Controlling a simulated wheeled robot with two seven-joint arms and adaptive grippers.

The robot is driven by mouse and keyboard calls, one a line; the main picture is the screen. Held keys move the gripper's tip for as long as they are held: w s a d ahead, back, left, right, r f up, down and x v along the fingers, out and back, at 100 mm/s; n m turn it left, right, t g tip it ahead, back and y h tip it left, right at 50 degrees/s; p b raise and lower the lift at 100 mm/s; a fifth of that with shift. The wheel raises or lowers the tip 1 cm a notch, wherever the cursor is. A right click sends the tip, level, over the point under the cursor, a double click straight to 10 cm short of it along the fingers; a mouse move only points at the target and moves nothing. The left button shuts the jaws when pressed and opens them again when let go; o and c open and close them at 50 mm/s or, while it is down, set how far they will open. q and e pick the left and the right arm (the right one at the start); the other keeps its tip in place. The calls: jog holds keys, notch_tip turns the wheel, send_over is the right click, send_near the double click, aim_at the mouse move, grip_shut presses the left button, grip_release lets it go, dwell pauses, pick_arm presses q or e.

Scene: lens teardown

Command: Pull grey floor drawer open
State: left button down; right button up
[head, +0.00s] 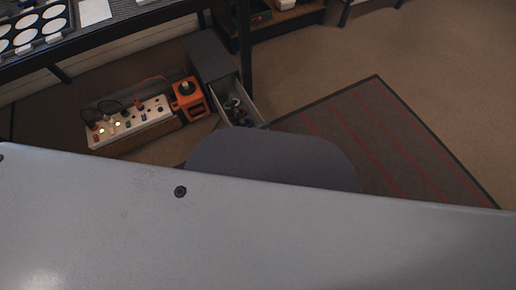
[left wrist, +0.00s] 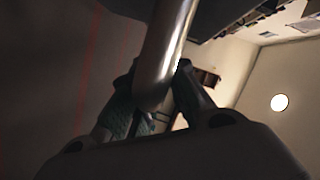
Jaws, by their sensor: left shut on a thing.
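The grey floor drawer unit (head: 207,55) stands under the dark bench in the head view. Its drawer (head: 247,88) is partly open, and small dark and reddish items show inside. The drawer's front is hidden behind a dark rounded shape. In the left wrist view my left gripper (left wrist: 158,100) is shut on a shiny metal bar handle (left wrist: 167,45), with a finger on each side of it. A dark panel lies beyond the handle. Neither gripper shows in the head view.
An orange box (head: 188,100) with a dark knob and a white power strip (head: 128,123) with cables and lit switches sit left of the drawer unit. A striped rug (head: 370,130) lies right. A dark bench leg (head: 245,50) stands close beside the unit.

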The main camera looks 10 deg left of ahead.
pick_arm(q)
jog(key=shift+f, duration=0.1)
jog(key=c, duration=1.4)
grip_release()
jog(key=shift+a, duration=0.1)
jog(key=shift+s, duration=0.15)
jog(key=shift+v, duration=5.85)
